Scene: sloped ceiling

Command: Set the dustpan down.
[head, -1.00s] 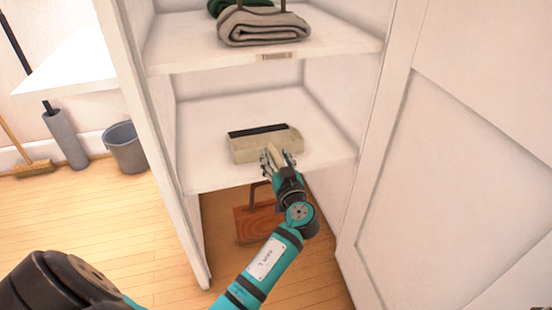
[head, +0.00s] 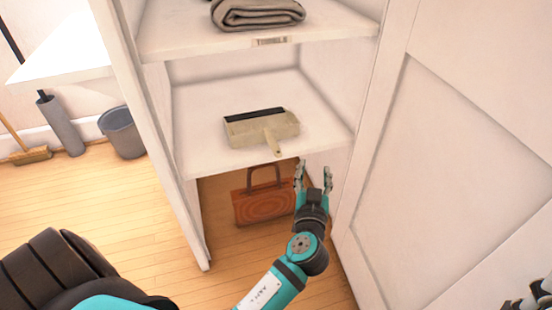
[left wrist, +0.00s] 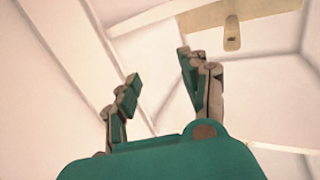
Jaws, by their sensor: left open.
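The beige dustpan (head: 255,132) with a dark front edge lies on the middle shelf (head: 205,160) of the white cabinet. Its handle points toward me and reaches the shelf's front edge. In the left wrist view the dustpan (left wrist: 215,14) shows at the top, its handle end pointing down. My left gripper (head: 313,168) is open and empty, in front of and right of the handle, apart from it. Its spread fingers (left wrist: 160,75) also show in the left wrist view. A small part of my right gripper (head: 535,300) shows at the bottom right corner; its fingertips are cut off.
A folded grey blanket (head: 257,12) lies on the upper shelf. A brown bag (head: 264,203) stands below the middle shelf. The open cabinet door (head: 455,170) is on the right. A grey bucket (head: 122,133) and a broom (head: 30,155) stand at the left.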

